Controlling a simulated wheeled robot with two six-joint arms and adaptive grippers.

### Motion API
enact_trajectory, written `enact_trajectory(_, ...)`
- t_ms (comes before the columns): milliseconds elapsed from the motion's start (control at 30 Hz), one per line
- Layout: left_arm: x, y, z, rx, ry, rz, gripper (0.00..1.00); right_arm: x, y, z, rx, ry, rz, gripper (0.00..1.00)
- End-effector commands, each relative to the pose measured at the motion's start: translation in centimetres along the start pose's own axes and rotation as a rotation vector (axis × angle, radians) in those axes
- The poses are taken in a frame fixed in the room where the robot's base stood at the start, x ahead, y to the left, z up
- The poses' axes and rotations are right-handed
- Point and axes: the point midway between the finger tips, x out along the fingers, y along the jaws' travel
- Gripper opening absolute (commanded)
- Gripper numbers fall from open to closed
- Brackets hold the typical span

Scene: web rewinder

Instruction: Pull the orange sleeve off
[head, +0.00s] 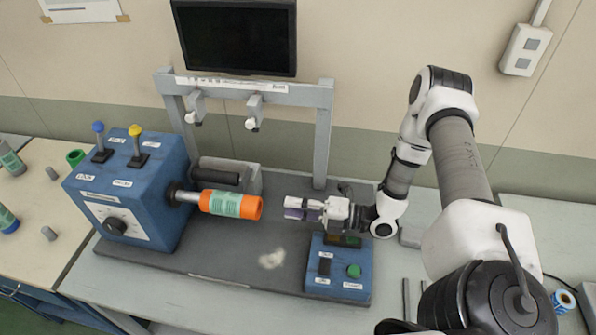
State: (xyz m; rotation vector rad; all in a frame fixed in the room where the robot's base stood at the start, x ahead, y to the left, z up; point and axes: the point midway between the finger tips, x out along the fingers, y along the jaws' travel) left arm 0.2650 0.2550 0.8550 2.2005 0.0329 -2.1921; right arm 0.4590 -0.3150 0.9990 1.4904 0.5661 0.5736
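The orange sleeve (250,207) sits on the shaft that sticks out to the right from the blue machine housing (135,200). A pale green label with print is wrapped around the sleeve's middle. The sleeve lies level, its open end facing right. My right gripper (290,208) is just to the right of that end, pointing left at it, with a small gap between. Its fingers are small in the view, and I cannot tell whether they are apart or closed. My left gripper is not in view.
A blue control box (338,268) with a green button stands below my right gripper. A grey frame (322,135) rises behind, under a dark monitor (236,38). Blue and yellow levers (135,131) top the housing. Several small cylinders stand on the left table (45,165).

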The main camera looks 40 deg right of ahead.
Motion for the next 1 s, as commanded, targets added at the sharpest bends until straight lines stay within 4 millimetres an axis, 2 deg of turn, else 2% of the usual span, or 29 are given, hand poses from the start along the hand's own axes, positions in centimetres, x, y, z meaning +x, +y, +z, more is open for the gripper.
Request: enact_trajectory(1000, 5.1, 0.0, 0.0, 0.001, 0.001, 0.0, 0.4, 8.4, -0.3, 0.0, -0.001, 0.001, 0.0, 0.31)
